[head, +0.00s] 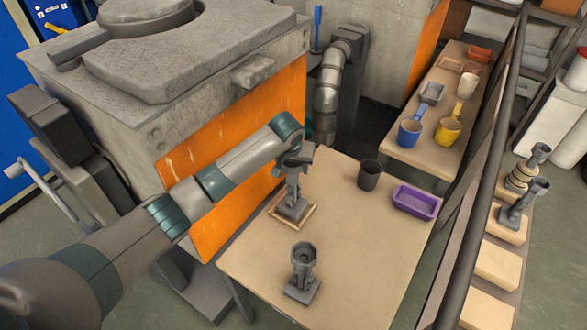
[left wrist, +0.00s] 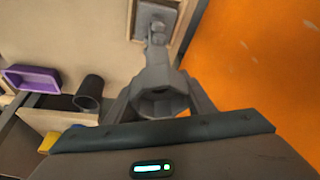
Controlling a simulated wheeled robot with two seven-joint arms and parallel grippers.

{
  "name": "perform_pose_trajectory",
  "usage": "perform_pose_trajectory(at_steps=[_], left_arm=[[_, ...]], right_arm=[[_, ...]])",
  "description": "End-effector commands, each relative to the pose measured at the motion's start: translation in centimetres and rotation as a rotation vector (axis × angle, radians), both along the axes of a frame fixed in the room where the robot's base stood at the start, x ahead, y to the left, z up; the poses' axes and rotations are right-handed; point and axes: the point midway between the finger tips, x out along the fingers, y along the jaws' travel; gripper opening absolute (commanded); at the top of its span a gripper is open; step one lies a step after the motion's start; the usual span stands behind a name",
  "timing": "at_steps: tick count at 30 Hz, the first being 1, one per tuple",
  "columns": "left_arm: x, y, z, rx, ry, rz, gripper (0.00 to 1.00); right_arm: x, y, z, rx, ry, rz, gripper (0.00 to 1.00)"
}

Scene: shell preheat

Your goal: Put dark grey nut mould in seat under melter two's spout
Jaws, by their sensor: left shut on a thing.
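My left gripper (head: 294,165) is shut on a dark grey mould (head: 292,206), gripping it near its flared, many-sided top. In the left wrist view the mould's open mouth (left wrist: 160,102) lies between my fingers, with its stem and foot beyond. The mould stands roughly upright, its foot within the outline of a light wooden frame seat (head: 277,221); I cannot tell whether it rests on the bottom. A second grey mould (head: 302,275) stands apart on the table's near part. The spout is not clearly visible behind my arm. My right gripper is not in view.
The concrete melter (head: 215,125) with an orange front stands close beside the table (head: 350,260). A dark cup (head: 369,175) and a purple tray (head: 415,201) stand to the right of the held mould. A dark rail runs along the right. The table's right middle is clear.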

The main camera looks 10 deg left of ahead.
Motion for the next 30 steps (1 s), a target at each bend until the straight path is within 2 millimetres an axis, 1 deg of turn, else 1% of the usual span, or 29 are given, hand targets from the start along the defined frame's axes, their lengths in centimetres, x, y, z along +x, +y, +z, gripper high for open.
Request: perform_pose_trajectory(at_steps=[1,3,6,18,19,20,21,30], left_arm=[[0.0,0.0,-0.3,0.001,0.002,0.0,0.0],[0.0,0.0,-1.1,0.001,0.001,0.0,0.0],[0.0,0.0,-1.6,0.0,-0.002,0.0,0.0],[0.0,-0.1,-2.0,0.0,-0.001,0.0,0.0],[0.0,0.0,-2.1,0.0,0.0,0.0,0.56],[0.0,0.0,-2.0,0.0,0.0,0.0,0.63],[0.0,0.0,-2.0,0.0,0.0,0.0,0.67],[0.0,0.0,-2.0,0.0,0.0,0.0,0.67]], right_arm=[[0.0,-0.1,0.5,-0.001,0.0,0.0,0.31],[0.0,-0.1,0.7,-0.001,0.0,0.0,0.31],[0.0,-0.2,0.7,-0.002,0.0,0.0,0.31],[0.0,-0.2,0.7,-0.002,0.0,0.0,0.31],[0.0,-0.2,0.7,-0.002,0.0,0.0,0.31],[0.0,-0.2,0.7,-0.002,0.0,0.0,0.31],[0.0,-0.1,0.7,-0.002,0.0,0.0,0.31],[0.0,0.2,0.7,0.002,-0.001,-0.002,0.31]])
